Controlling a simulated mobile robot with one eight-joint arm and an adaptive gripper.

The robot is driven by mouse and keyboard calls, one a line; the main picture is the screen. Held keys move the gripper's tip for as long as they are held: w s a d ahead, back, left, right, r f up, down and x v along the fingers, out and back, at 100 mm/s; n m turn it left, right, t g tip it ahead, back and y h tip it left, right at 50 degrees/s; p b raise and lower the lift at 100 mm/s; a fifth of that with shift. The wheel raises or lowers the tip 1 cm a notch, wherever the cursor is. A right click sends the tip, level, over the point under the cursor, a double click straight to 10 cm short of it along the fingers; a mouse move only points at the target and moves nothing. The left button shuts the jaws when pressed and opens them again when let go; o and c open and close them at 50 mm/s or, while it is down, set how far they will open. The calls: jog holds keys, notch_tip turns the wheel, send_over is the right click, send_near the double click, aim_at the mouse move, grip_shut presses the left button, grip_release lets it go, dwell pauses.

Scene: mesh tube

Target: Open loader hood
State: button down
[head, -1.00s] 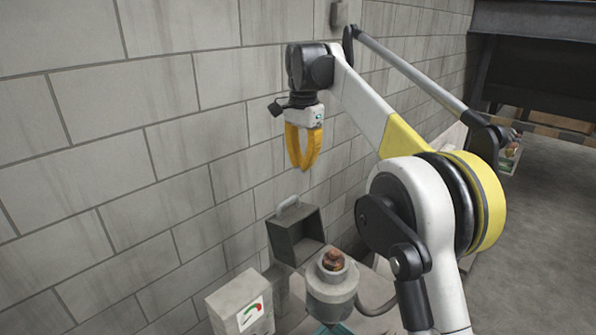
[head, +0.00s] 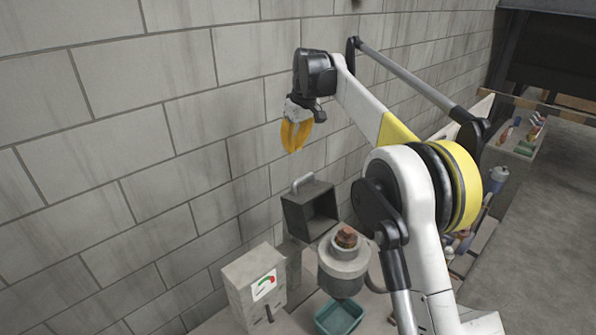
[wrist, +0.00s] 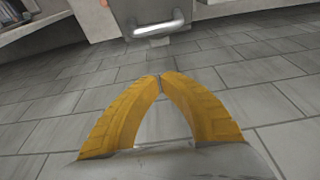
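A dark grey box-like hood (head: 310,212) with a pale bar handle (head: 302,183) on top stands by the wall in the head view. Its dark hollow side faces right and toward the camera. My gripper (head: 291,149) has yellow fingers and hangs above the handle, apart from it. In the wrist view a metal handle (wrist: 158,29) on a grey panel shows at the top, beyond the fingertips. The fingertips (wrist: 160,76) meet with nothing between them, so the gripper is shut and empty.
A round grey container with a brown top (head: 343,265) and a teal tray (head: 339,317) are in front. A block wall (head: 160,150) runs close behind my gripper.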

aim_at(305, 176)
jog(key=f, duration=0.2)
jog(key=s+d+f+p, duration=0.1)
jog(key=f, duration=0.2)
jog(key=f+p, duration=0.1)
jog(key=f, duration=0.1)
jog(key=shift+s+d+f, duration=0.2)
jog(key=shift+s, duration=0.1)
jog(key=shift+w+a+f, duration=0.1)
jog(key=shift+w+f, duration=0.05)
jog(key=shift+s+d+r+b, duration=0.3)
jog(key=shift+s+d+b, duration=0.15)
jog(key=shift+d+b, duration=0.15)
jog(key=shift+s+d+r+t+y+b, duration=0.5)
jog(key=shift+s+r+t+y, duration=0.05)
jog(key=shift+s+t+y, duration=0.05)
jog(key=shift+s+d+r, duration=0.1)
jog(key=shift+s+r, duration=0.05)
jog(key=shift+r, duration=0.05)
jog(key=shift+w+a+f, duration=0.2)
jog(key=shift+w+a, duration=0.05)
jog(key=shift+w, duration=0.1)
jog(key=shift+s+d+r, duration=0.15)
jog(key=shift+s, duration=0.05)
